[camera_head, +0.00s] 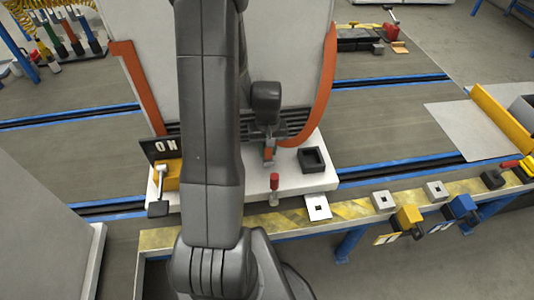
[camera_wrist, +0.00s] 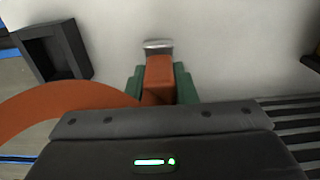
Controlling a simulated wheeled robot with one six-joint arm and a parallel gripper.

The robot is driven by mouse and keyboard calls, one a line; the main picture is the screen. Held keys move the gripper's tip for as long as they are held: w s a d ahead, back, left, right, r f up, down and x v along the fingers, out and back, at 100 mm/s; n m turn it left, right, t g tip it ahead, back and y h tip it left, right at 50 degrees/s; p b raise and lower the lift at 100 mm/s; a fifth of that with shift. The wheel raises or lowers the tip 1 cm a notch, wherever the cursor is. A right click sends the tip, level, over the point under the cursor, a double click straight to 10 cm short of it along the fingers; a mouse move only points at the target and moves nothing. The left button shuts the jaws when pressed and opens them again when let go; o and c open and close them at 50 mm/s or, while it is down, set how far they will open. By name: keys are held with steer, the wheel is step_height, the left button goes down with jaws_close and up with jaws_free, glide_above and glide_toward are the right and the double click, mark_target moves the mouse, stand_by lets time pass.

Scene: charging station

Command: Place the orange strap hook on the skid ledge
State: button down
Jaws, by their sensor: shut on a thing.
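My gripper (camera_head: 268,146) is over the white skid ledge (camera_head: 318,182), close to the front of the tall pale cabinet. In the wrist view its green fingers (camera_wrist: 160,86) are shut on the orange strap hook (camera_wrist: 159,72), one finger on each side. The hook's grey metal end (camera_wrist: 158,45) sticks out past the fingertips toward the ledge's pale surface (camera_wrist: 225,45). In the head view the small orange hook (camera_head: 268,154) shows below the fingers. I cannot tell whether it touches the ledge.
A black open square box (camera_head: 312,160) sits on the ledge to the right. A red-topped pin (camera_head: 274,182) stands near the front edge. A yellow block (camera_head: 168,174) and black ON sign (camera_head: 160,147) are at left. The cabinet has orange edges (camera_head: 318,95).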

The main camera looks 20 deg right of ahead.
steer(key=shift+f, duration=1.05)
steer(key=shift+f, duration=0.2)
steer(key=c, duration=1.2)
jaws_free()
steer(key=shift+o, duration=0.2)
steer(key=shift+r, duration=0.1)
step_height(320, 180, up, 12)
steer(key=shift+r+p, duration=0.15)
steer(key=shift+p, duration=0.45)
